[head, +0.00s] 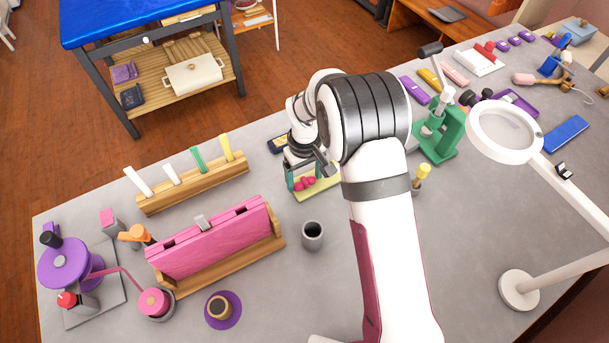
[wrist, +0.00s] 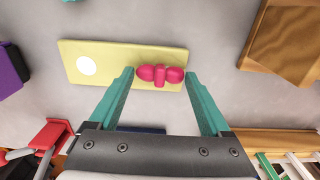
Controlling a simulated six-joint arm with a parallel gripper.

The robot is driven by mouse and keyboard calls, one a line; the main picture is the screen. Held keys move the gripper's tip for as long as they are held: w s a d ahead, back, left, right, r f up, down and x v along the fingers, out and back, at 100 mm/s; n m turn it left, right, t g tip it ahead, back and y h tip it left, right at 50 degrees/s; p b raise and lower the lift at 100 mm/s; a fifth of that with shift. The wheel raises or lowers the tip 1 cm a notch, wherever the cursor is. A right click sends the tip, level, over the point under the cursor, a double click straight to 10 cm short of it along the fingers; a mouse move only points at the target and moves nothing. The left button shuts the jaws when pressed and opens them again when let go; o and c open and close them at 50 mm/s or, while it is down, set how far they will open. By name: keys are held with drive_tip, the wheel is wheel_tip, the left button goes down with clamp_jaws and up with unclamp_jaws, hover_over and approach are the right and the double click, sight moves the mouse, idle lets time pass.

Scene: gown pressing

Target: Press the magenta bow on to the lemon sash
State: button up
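The lemon sash (head: 322,188) is a flat pale yellow strip on the grey bench. In the wrist view the sash (wrist: 115,62) has a white round spot (wrist: 86,66) near its left end. The magenta bow (wrist: 160,75) has two rounded lobes and a middle knot, and lies over the sash's right part. The bow (head: 305,183) also shows in the head view. My gripper (wrist: 159,73) has teal fingers, spread on either side of the bow with a narrow gap at each end. Whether the bow touches the sash cannot be told.
A grey cup (head: 312,236) stands in front of the sash. A pink padded block in a wooden holder (head: 275,240) and a wooden rack with coloured pegs (head: 195,183) are to the left. A green press (head: 440,135) and a magnifier lamp (head: 505,132) stand to the right.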

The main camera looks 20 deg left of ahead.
drive_tip(key=shift+o, duration=1.1)
drive_tip(key=shift+r, duration=0.1)
wheel_tip(320, 180, up, 16)
drive_tip(key=s+d+r+m, duration=0.55)
drive_tip(key=s+d, duration=0.25)
drive_tip(key=d, duration=0.3)
drive_tip(key=s+d+f+m+y, duration=0.1)
drive_tip(key=s+d+m, duration=0.3)
drive_tip(key=s, duration=0.5)
drive_tip(key=s+d+m, duration=0.3)
drive_tip(key=s+m, duration=0.2)
drive_tip(key=s, duration=0.4)
drive_tip(key=shift+d+f+y, duration=0.35)
drive_tip(key=shift+y, duration=0.05)
drive_tip(key=shift+c, duration=0.2)
